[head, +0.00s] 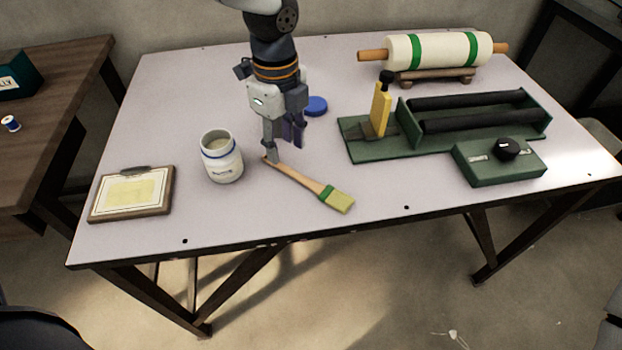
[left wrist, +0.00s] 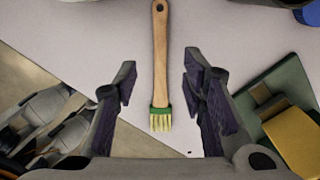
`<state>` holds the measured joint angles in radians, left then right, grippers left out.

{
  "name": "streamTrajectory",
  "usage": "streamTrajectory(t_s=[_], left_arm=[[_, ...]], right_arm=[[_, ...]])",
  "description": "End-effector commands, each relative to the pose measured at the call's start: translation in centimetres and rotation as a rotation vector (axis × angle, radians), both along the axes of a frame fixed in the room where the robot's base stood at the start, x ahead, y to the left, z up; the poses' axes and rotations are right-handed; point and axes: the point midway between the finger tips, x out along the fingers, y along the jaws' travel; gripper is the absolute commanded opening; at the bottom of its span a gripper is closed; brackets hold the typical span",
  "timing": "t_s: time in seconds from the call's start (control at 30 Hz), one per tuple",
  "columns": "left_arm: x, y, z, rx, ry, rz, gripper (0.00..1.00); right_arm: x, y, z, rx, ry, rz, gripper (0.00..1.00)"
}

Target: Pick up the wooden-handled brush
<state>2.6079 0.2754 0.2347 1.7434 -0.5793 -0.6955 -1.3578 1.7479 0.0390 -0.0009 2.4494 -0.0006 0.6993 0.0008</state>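The wooden-handled brush (head: 300,178) lies on the table, its handle end near the jar and its green band and pale bristles toward the front right. My left gripper (head: 284,150) points down above the handle end of the brush. In the left wrist view the two fingers of the left gripper (left wrist: 163,95) are wide apart and empty. The brush (left wrist: 160,60) shows lengthwise in the gap between them, with bristles toward the picture's bottom. I cannot tell the exact height of the fingers over the handle. My right gripper is not in view.
A white jar (head: 221,158) stands left of the brush, and a clipboard (head: 132,193) lies farther left. A blue lid (head: 315,105) is behind the gripper. A green tray with rollers (head: 480,115), a green box (head: 500,162) and a large roller (head: 440,50) are on the right. The table's front middle is clear.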

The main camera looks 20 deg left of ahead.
Motion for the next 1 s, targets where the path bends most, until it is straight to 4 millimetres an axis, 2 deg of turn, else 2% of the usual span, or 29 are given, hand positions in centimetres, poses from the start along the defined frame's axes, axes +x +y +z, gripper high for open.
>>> streamTrajectory(t_s=[0.2,0.3,0.9,1.0], left_arm=[[-0.1,0.2,-4.2,0.0,0.004,0.0,0.38],[0.0,0.2,-5.2,0.0,0.001,0.0,0.38],[0.0,0.2,-5.5,0.0,-0.002,0.0,0.38],[0.0,0.2,-5.5,0.0,-0.002,0.0,0.15]], right_arm=[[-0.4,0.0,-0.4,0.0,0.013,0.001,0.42],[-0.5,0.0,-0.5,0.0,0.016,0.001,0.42],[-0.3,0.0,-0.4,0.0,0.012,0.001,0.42],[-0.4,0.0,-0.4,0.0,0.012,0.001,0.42]])
